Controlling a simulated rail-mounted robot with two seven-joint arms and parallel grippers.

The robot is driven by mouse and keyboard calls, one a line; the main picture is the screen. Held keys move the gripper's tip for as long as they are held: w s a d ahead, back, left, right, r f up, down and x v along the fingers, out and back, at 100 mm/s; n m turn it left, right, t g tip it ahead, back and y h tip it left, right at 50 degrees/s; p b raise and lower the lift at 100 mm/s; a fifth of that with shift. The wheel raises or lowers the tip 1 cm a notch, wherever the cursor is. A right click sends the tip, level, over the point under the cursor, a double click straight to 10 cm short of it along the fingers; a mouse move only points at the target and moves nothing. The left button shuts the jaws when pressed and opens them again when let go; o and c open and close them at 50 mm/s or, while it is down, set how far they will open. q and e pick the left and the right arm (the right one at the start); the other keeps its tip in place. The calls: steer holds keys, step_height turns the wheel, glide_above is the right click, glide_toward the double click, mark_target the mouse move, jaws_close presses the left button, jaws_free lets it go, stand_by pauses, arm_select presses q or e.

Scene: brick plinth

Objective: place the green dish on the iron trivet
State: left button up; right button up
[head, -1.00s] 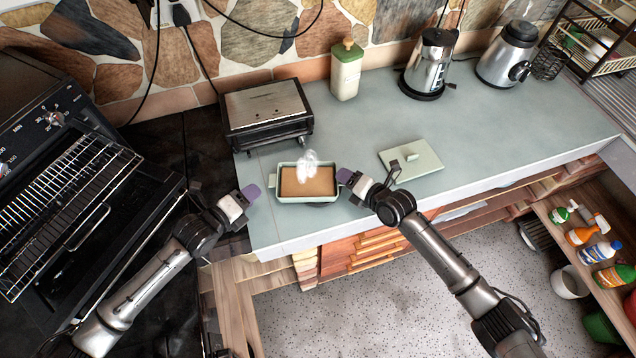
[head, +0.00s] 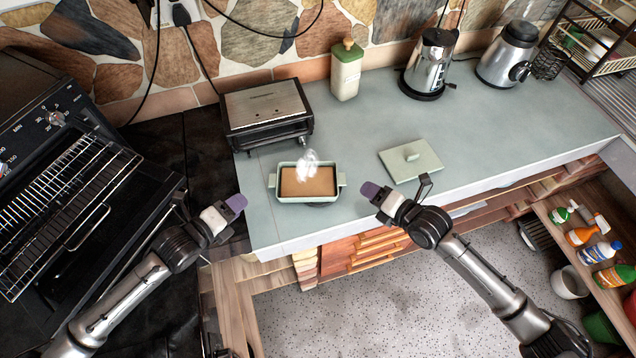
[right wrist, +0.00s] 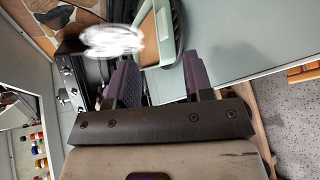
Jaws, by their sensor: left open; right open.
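The green dish (head: 300,200), with a brown filling and white steam above, stands upright on the counter's left part. A dark edge of the iron trivet (head: 322,205) shows under its front side, and the dish appears to rest on it; most of the trivet is hidden. In the right wrist view the dish (right wrist: 166,30) and the dark curved trivet edge (right wrist: 179,40) show beyond the fingers. My left gripper (head: 238,202) is open and empty, apart from the dish on its left. My right gripper (head: 371,190) is open and empty, apart from its right handle.
A green lid (head: 425,166) lies on the counter to the right. A grill (head: 262,110) stands close behind the dish. A bottle (head: 346,72), kettle (head: 430,62) and grinder (head: 508,54) stand farther back. An open oven (head: 75,200) is at the left. The counter's middle is clear.

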steer(key=shift+v, duration=1.5)
